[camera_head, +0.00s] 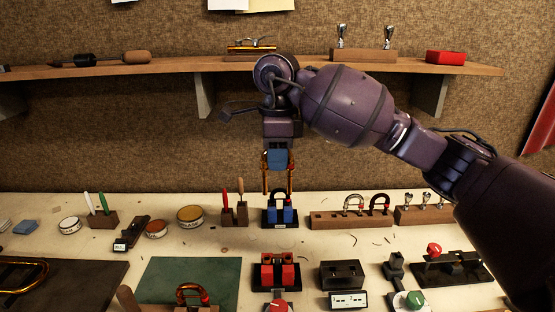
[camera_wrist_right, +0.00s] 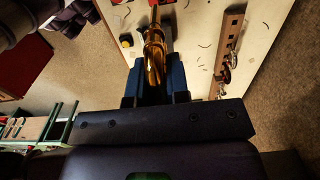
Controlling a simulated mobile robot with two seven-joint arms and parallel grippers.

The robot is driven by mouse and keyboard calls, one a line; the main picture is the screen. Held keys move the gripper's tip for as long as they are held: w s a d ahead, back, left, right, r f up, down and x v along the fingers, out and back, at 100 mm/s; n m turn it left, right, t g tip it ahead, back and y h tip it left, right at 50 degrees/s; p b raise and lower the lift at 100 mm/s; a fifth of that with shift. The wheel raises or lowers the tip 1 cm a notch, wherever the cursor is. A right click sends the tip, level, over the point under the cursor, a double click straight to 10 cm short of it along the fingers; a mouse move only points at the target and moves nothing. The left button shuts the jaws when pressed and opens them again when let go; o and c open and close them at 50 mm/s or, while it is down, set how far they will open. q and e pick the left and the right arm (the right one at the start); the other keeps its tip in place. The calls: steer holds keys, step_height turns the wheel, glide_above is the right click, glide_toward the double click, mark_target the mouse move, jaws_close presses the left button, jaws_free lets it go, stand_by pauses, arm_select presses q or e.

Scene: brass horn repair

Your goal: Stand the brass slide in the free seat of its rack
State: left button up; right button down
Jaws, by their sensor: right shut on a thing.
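My right gripper (camera_head: 278,160) is shut on the brass slide, its blue fingers at the slide's upper part. The slide (camera_head: 265,180) hangs upright, its two legs pointing down. In the right wrist view, the brass slide (camera_wrist_right: 154,45) lies between the blue fingers (camera_wrist_right: 164,85). A long wooden rack (camera_head: 325,221) to the right holds a silver and a dark U-shaped piece, with bare room at its left.
A red-block stand (camera_head: 277,283) and a black block (camera_head: 342,272) stand nearer the front. A wooden holder with a brass loop (camera_head: 193,293) is on the green mat (camera_head: 165,275). Tins and a tool block (camera_head: 235,215) stand left. A shelf (camera_head: 180,66) runs behind my arm.

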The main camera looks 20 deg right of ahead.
steer(key=shift+r+p, duration=0.5)
steer(key=shift+r, duration=0.65)
arm_select(q)
steer(key=shift+w+r, duration=0.25)
steer(key=shift+r, duration=0.5)
